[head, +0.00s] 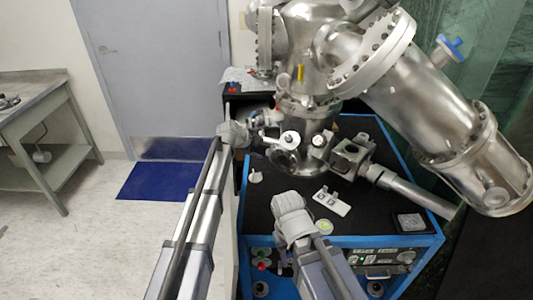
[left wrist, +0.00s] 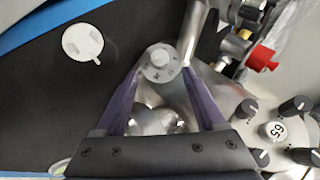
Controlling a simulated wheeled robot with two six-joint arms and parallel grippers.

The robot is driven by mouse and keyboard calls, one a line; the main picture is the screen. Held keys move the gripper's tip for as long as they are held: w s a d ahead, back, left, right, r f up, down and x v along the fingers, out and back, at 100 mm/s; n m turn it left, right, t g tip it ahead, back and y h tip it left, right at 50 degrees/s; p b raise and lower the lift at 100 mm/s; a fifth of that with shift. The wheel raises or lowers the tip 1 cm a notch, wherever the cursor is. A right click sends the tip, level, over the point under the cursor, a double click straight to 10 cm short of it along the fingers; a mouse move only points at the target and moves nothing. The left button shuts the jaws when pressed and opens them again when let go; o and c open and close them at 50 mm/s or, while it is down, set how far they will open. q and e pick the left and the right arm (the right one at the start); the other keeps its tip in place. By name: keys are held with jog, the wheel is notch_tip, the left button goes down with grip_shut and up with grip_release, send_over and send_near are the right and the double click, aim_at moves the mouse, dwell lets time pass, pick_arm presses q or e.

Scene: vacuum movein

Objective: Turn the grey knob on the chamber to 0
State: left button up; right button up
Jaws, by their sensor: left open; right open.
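The metal vacuum chamber (head: 310,105) stands on a black-topped, blue-framed unit. In the left wrist view a round grey knob (left wrist: 160,62) with dark marks on its face lies at the fingertips of my left gripper (left wrist: 161,72). The two purple fingers are spread, one on each side of the knob; I cannot tell whether they touch it. The knob's exact setting is too small to read. In the head view my left gripper (head: 238,132) is at the chamber's left side. My right gripper (head: 290,206) is open and empty in looks, above the front of the black top.
A red fitting (left wrist: 262,59) is near the knob. A large pipe (head: 450,125) overhangs the right.

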aim_at(268, 152)
pick_arm(q)
jog(key=b+x, duration=0.4)
jog(key=x, duration=0.3)
jog(key=shift+f+b, duration=0.15)
jog(key=shift+b, duration=0.25)
jog(key=shift+c, duration=0.4)
grip_shut()
